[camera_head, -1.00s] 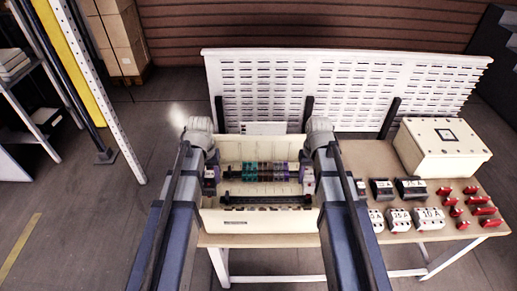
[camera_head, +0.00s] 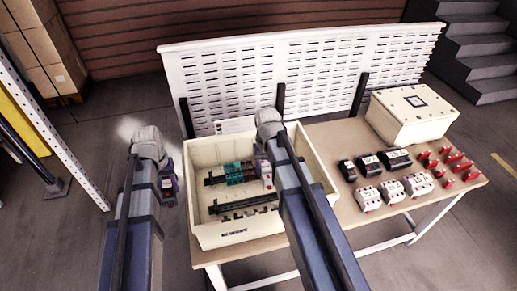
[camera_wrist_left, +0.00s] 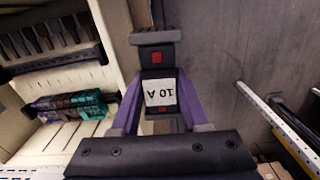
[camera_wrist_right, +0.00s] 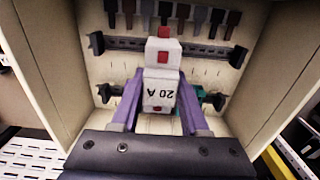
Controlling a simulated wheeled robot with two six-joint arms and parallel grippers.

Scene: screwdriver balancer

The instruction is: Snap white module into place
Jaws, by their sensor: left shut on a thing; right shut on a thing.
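My right gripper (camera_head: 266,168) is over the right part of the open cream box (camera_head: 207,236). It is shut on a white module marked 20 A (camera_wrist_right: 160,90), which lies across the teal-module rail (camera_wrist_right: 106,93) in the right wrist view; I cannot tell whether it touches the rail. Teal modules (camera_head: 235,173) sit on this rail in the head view. A second dark rail (camera_head: 245,203) in the box looks bare. My left gripper (camera_head: 170,188) is outside the box, to its left, shut on a black module marked 10 A (camera_wrist_left: 158,62).
Black modules (camera_head: 370,166), white modules (camera_head: 393,192) and several red parts (camera_head: 445,165) stand on the table (camera_head: 340,142) at right. A closed cream box (camera_head: 412,113) stands behind them. A white slotted panel (camera_head: 310,75) rises at the back. The box walls surround the rails.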

